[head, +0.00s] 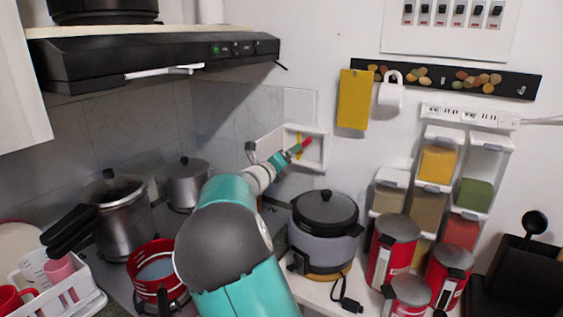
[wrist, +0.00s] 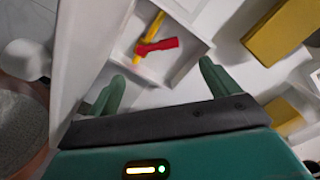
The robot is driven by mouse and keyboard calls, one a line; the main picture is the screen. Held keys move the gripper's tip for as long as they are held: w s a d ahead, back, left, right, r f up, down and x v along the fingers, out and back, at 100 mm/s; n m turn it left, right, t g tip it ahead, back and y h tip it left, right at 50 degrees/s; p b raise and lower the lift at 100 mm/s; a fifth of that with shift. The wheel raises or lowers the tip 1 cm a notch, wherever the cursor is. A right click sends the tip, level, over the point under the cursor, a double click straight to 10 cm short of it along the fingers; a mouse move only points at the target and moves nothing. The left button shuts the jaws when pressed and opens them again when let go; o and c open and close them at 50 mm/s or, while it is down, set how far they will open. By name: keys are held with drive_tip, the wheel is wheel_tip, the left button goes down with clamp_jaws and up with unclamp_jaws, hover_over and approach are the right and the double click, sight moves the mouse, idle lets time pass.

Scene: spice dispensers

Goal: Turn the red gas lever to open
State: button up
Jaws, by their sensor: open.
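The red gas lever (wrist: 157,46) sits on a yellow pipe (wrist: 151,27) inside a white open wall box (wrist: 196,52). In the wrist view the lever lies roughly crosswise to the pipe. It also shows in the head view (head: 306,142), just past the end of my arm. My gripper (wrist: 160,88) is open and empty, its two green fingers apart and pointing at the box. The lever lies ahead of the gap between the fingertips, apart from them. In the head view my gripper (head: 291,153) partly hides the box.
A white box door (wrist: 92,50) stands open beside my left finger in the wrist view. A rice cooker (head: 324,222) stands below the box. Spice dispensers (head: 437,165) and red canisters (head: 392,250) stand right. A yellow cloth (head: 354,100) hangs above right.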

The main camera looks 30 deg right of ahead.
sight(304, 145)
drive_tip(key=v, duration=0.2)
drive_tip(key=shift+s+a, duration=0.15)
drive_tip(key=shift+a, duration=0.05)
drive_tip(key=shift+c, duration=0.5)
drive_tip(key=c, duration=0.3)
drive_tip(key=shift+s+d+f, duration=0.1)
drive_tip(key=shift+s+d, duration=0.1)
drive_tip(key=shift+d, duration=0.15)
drive_tip(key=c, duration=0.4)
drive_tip(key=s+d, duration=0.1)
drive_tip(key=d, duration=0.1)
drive_tip(key=shift+s+d+f, duration=0.2)
drive_tip(key=shift+s+d, duration=0.2)
drive_tip(key=c, duration=1.1)
drive_tip(key=shift+s+d+r+n+t, duration=0.2)
drive_tip(key=shift+s+r+n+t, duration=0.1)
drive_tip(key=shift+t, duration=0.1)
clamp_jaws()
drive_tip(key=x, duration=1)
drive_tip(key=shift+a, duration=0.1)
